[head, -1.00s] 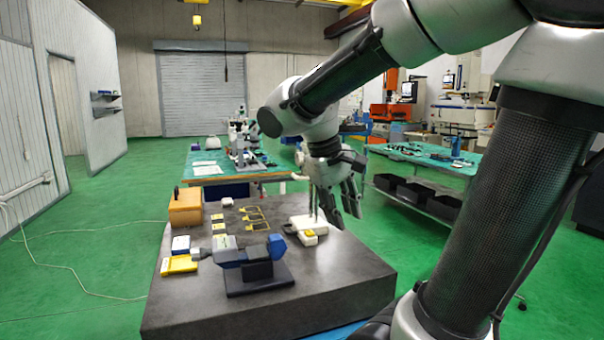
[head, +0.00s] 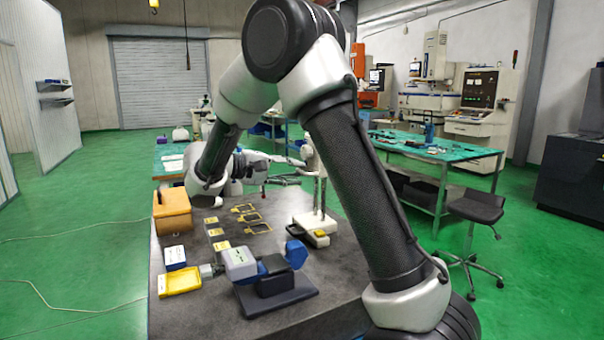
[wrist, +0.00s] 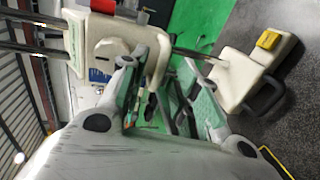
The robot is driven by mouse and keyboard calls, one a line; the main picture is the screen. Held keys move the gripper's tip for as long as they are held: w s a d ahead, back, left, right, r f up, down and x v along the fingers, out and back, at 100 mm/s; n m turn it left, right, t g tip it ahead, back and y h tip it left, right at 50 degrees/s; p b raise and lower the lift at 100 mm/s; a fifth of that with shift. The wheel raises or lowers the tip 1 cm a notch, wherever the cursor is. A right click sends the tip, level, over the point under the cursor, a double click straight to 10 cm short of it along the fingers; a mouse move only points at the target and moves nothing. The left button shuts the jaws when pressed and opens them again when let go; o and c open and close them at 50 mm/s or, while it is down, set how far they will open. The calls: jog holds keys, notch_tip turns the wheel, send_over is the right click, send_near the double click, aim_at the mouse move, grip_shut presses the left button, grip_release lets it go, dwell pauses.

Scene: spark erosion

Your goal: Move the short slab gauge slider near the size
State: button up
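The base with a yellow pad (wrist: 235,75) is at the right there. My gripper (head: 262,168) is left of the posts in the head view, fingers pointing right. In the wrist view my gripper (wrist: 165,75) looks open. One finger overlaps the slider in the picture; I cannot tell whether they touch. The scale and size mark are not readable.
On the dark stone table (head: 190,318) lie an orange box (head: 172,212), a yellow tray (head: 180,280), small yellow-labelled blocks (head: 217,232) and yellow-edged frames (head: 250,218). A blue-and-grey instrument on a dark stand (head: 275,295) is at the front. A stool (head: 475,210) stands right.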

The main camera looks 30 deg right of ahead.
aim_at(300, 172)
jog(key=shift+x, duration=1.65)
grip_shut()
jog(key=shift+f, duration=2.25)
grip_release()
jog(key=v, duration=1.2)
